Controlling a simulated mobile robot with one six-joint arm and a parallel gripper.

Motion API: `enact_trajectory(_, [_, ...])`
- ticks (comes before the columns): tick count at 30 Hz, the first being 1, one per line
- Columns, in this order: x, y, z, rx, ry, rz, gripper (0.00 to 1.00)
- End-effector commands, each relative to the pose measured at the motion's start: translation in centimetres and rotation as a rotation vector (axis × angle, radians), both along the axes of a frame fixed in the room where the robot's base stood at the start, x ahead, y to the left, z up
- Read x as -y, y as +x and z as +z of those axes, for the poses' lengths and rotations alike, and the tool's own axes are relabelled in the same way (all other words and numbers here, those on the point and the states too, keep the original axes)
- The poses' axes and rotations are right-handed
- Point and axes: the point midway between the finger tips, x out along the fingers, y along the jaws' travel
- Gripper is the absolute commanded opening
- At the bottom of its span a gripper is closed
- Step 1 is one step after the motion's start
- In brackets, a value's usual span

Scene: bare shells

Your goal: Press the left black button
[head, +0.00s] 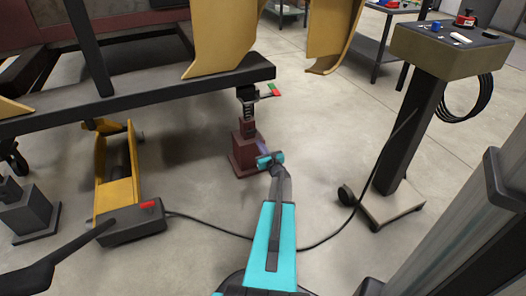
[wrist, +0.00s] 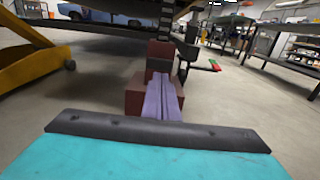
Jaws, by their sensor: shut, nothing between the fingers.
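My gripper (head: 262,147) is low over the floor in the middle of the head view, in front of a dark red jack base (head: 247,152). Its purple fingers, which also show in the wrist view (wrist: 163,100), are shut and empty and point at that base. A control pedestal (head: 440,58) stands at the right of the head view, well apart from my gripper. Its sloped top carries a blue knob (head: 436,25), a red piece (head: 465,19), a white piece (head: 461,38) and small dark spots. I cannot tell which of these is the left black button.
A dark frame with yellow panels (head: 230,40) hangs above the jack. A yellow jack (head: 118,170) stands left. A black cable (head: 320,243) crosses the floor to the pedestal.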

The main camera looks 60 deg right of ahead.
Motion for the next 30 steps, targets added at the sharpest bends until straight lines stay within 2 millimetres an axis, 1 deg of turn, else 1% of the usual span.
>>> enact_trajectory(1, [0.6,0.7,-0.2,0.001,-0.001,0.001,0.00])
enact_trajectory(3, [1.0,1.5,-0.2,0.002,-0.001,0.002,0.00])
enact_trajectory(15, [3.8,5.2,-0.2,0.001,0.001,0.001,0.00])
enact_trajectory(21, [4.4,6.0,0.0,0.001,-0.001,0.001,0.00])
enact_trajectory(30, [4.4,6.1,0.0,0.001,0.001,0.000,0.00])
